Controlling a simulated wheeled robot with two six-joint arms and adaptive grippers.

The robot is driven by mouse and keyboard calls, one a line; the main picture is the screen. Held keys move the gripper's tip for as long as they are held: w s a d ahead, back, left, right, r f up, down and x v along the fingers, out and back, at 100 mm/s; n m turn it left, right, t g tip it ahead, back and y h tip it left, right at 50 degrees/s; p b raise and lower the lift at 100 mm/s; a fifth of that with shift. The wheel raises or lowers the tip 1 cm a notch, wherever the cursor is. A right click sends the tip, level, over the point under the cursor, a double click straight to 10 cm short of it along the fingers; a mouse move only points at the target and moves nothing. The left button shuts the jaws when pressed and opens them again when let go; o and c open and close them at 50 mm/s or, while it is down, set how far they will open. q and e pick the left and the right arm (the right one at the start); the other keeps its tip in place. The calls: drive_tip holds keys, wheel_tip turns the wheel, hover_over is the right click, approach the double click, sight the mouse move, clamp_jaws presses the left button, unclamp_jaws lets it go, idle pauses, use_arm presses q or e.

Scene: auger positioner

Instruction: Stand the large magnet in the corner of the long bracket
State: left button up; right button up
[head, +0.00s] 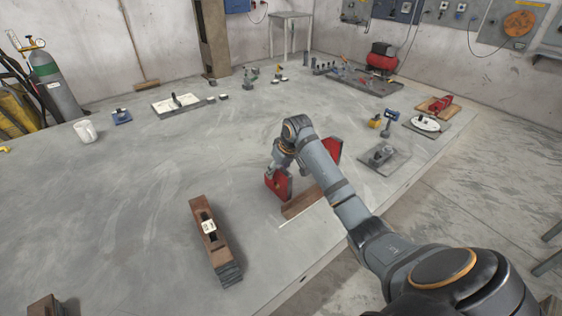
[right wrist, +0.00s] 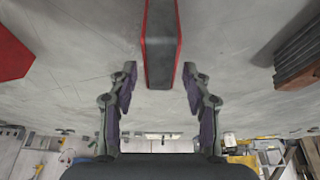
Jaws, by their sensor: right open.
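A red magnet with a dark edge face (head: 278,185) stands on the table below my right gripper (head: 276,167). In the right wrist view the magnet (right wrist: 161,48) shows its grey edge between red sides. My right gripper (right wrist: 160,88) is open there, one finger on each side of the magnet's near end, with gaps on both sides. A second red magnet (head: 332,150) stands behind my right arm, partly hidden; its red corner also shows in the right wrist view (right wrist: 12,55). A brown bar (head: 303,201), seemingly the long bracket, lies beside the magnets, partly hidden by my arm. My left gripper is out of view.
A brown stack with a white tag (head: 213,240) lies left of the bar; it also shows in the right wrist view (right wrist: 298,55). A grey plate with a fixture (head: 383,158) lies right of my arm. The table's left middle is clear.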

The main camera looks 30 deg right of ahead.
sight(278, 178)
drive_tip(key=x, duration=0.4)
drive_tip(key=shift+f, duration=0.25)
clamp_jaws()
use_arm(q)
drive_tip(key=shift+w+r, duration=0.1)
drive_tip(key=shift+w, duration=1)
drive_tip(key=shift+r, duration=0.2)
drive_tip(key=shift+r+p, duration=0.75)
drive_tip(key=shift+p, duration=0.2)
use_arm(e)
drive_tip(key=shift+s+d+f, duration=0.1)
drive_tip(key=shift+s, duration=0.6)
